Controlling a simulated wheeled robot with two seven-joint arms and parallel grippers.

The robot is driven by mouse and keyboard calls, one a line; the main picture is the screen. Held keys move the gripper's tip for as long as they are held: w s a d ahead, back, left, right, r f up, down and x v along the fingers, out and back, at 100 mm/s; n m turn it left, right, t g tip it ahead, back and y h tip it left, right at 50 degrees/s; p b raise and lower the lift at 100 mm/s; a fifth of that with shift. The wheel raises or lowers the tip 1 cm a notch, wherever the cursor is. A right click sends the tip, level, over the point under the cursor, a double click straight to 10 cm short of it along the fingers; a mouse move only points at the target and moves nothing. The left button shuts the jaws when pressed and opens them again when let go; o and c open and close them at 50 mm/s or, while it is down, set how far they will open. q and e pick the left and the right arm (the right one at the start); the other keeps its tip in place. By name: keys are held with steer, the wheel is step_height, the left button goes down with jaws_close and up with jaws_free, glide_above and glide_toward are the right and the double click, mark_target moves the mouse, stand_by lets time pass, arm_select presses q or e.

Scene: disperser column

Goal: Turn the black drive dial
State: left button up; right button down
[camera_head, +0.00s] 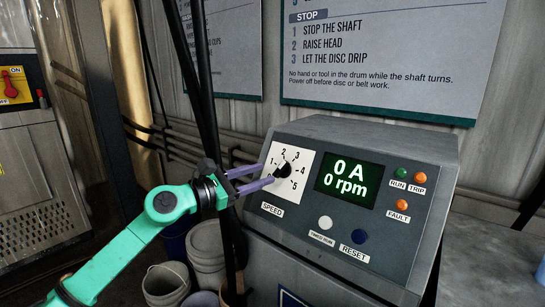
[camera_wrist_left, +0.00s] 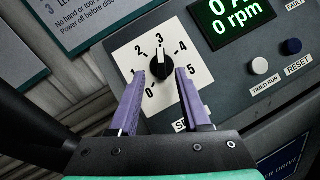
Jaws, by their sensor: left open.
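The black drive dial (camera_head: 283,169) sits on a white, numbered SPEED plate at the left of the grey control panel. It also shows in the left wrist view (camera_wrist_left: 160,64), its white mark pointing up near the 3. My left gripper (camera_head: 268,174), with purple fingers, is open in front of the dial. In the left wrist view its fingertips (camera_wrist_left: 160,72) lie to the left and right of the dial, with gaps visible on both sides. I see no contact with the dial. My right gripper is not in view.
The green display (camera_head: 348,180) reads 0 A and 0 rpm. The white TIMED RUN button (camera_head: 325,222) and blue RESET button (camera_head: 359,236) are below it. RUN, TRIP and FAULT lamps are at the right. Dark vertical hoses or cables pass behind my left arm. Buckets (camera_head: 207,245) stand below.

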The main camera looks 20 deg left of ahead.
mark_target(278, 169)
arm_select(q)
steer(key=x, duration=0.4)
steer(key=shift+w+d+p, duration=0.15)
steer(key=shift+d+p, duration=0.1)
steer(key=shift+p, duration=0.15)
steer(key=shift+f, duration=0.1)
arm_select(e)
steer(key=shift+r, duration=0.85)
arm_select(q)
jaws_close()
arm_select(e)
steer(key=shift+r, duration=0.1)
